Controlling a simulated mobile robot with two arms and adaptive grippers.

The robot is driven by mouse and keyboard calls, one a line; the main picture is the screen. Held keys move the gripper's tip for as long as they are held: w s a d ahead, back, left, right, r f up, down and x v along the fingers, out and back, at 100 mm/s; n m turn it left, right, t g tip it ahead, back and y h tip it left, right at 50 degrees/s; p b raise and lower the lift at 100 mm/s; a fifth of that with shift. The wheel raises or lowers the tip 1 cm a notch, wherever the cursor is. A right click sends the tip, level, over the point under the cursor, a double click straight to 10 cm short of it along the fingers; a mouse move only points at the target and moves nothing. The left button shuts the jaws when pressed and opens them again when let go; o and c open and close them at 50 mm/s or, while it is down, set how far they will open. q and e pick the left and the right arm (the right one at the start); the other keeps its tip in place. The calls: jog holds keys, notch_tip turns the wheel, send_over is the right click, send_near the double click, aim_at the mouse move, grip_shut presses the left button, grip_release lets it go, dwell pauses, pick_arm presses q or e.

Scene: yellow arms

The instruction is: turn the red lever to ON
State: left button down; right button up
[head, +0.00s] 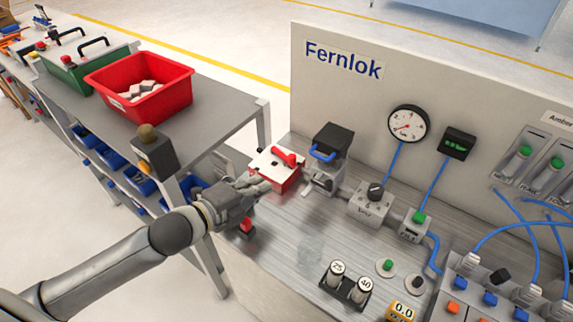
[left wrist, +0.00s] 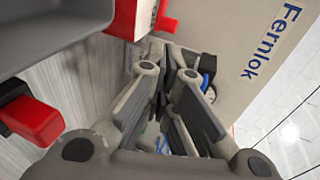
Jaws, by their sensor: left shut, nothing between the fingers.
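The red lever (head: 285,156) lies across the top of a small box with a white top and red sides (head: 289,182), at the left end of the bench. Its ON and OFF marks are too small to read. My left gripper (head: 266,184) is shut and empty, with its fingertips close to the near left side of the box; I cannot tell whether they touch it. In the left wrist view the fingers (left wrist: 178,62) are together, and the red lever (left wrist: 166,20) shows just beyond their tips. My right gripper is not in view.
A grey device with a black lid (head: 334,138) stands right of the lever box. The Fernlok panel (head: 345,95) rises behind. A post with a knob (head: 156,155) stands left of my wrist. A red tray (head: 165,102) sits on the side table. A red part (head: 247,225) is below my gripper.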

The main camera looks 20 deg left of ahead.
aim_at(283, 154)
pick_arm(q)
jog(key=x, duration=0.3)
jog(key=p+x, duration=0.1)
jog(key=x, duration=0.2)
jog(key=r+p+x, duration=0.1)
jog(key=x, duration=0.2)
jog(key=shift+w+d, duration=0.15)
jog(key=shift+w, duration=0.05)
jog(key=shift+w+d, duration=0.2)
jog(key=shift+w, duration=0.3)
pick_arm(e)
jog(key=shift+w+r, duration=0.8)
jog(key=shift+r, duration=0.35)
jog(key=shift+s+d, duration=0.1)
